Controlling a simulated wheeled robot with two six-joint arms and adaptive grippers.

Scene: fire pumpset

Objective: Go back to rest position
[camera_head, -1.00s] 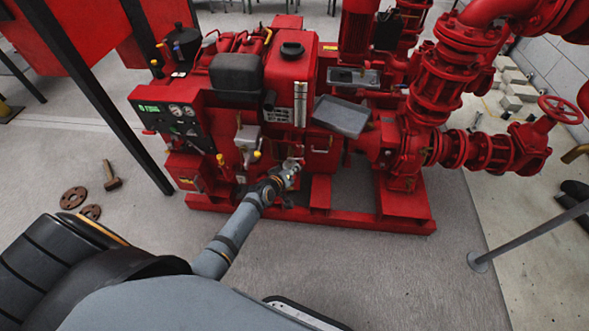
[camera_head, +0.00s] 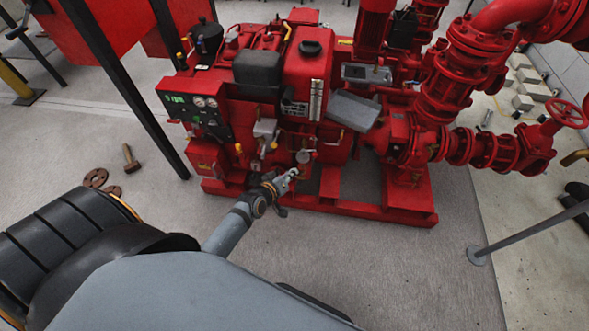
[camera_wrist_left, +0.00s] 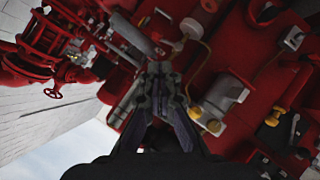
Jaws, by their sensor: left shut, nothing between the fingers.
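My left gripper (camera_head: 291,174) is at the end of the grey arm that reaches forward in the head view. It stands in front of the lower front of the red pump set (camera_head: 300,80) and appears empty. In the left wrist view its fingers (camera_wrist_left: 160,72) are together, with nothing between them. The red engine body (camera_wrist_left: 235,50) fills much of that view behind the fingers. I cannot tell the exact gap between fingertips and machine. My right gripper is not in view.
A control panel (camera_head: 197,112) with gauges is at the machine's left. A dark post (camera_head: 125,85) stands left of it. A hammer (camera_head: 131,158) and rusty flanges (camera_head: 95,178) lie on the floor. A grey post (camera_head: 530,229) stands at right. Floor in front of the machine is clear.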

